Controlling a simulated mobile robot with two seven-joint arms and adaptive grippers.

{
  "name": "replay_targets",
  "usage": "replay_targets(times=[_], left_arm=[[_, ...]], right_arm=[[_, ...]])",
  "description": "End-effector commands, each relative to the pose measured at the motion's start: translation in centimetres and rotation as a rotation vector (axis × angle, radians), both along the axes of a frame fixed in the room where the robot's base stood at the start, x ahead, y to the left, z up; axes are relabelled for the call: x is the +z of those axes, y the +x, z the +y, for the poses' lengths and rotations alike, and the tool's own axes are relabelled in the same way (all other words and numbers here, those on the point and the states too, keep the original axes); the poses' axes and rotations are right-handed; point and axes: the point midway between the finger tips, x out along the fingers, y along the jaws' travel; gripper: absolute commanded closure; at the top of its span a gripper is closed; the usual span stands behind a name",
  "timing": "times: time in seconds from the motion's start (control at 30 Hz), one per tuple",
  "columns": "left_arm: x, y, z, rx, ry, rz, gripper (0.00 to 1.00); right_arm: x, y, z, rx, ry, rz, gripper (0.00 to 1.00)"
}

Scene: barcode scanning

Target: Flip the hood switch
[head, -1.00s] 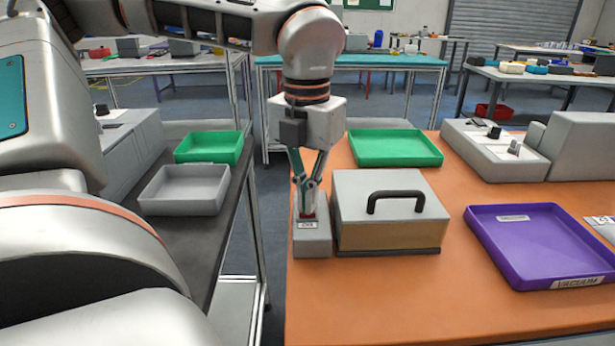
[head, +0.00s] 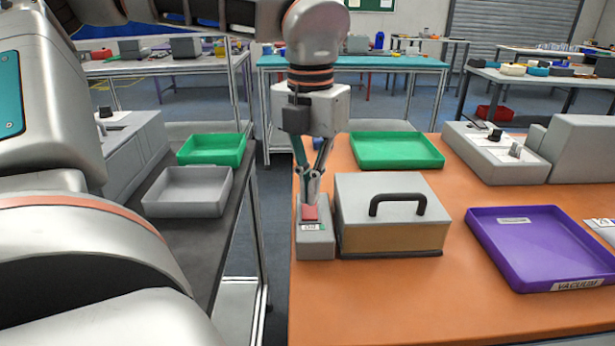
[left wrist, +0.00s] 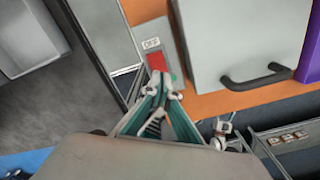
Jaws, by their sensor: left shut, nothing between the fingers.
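The hood switch is a small grey box (head: 315,243) with a red rocker (head: 310,213) and a small label, at the table's left edge. In the left wrist view, the red rocker (left wrist: 156,61) shows with a label reading OFF and a green spot beside it. The hood (head: 391,212) is a grey-topped box with a black handle, just right of the switch. My left gripper (head: 311,190) is shut and empty, pointing down just above and behind the rocker. In the left wrist view, its fingertips (left wrist: 161,92) are close to the rocker. Contact cannot be told. My right gripper is not in view.
A purple tray (head: 480,236) lies right of the hood, and a green tray (head: 434,162) lies behind it. A grey device (head: 495,153) stands at the back right. A side bench at left holds a grey tray (head: 186,206) and another green tray (head: 211,150). The orange table's front is clear.

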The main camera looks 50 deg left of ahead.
Motion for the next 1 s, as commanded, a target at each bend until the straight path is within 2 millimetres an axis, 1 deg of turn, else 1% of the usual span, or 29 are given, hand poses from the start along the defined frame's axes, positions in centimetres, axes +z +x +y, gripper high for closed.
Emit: replay_targets(times=[0.1, 0.5, 0.63, 1.0], left_arm=[[1.1, 0.0, 0.0, 0.0, 0.001, -0.003, 1.0], [3.8, 0.0, 0.0, 0.001, 0.0, -0.002, 1.0], [4.0, 0.0, 0.0, 0.0, 0.0, 0.0, 1.0], [4.0, 0.0, 0.0, 0.0, 0.0, 0.0, 1.0]], right_arm=[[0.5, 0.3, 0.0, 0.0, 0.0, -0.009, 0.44], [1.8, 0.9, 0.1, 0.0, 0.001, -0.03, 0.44], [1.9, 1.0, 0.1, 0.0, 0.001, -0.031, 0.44], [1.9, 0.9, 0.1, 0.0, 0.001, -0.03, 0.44]])
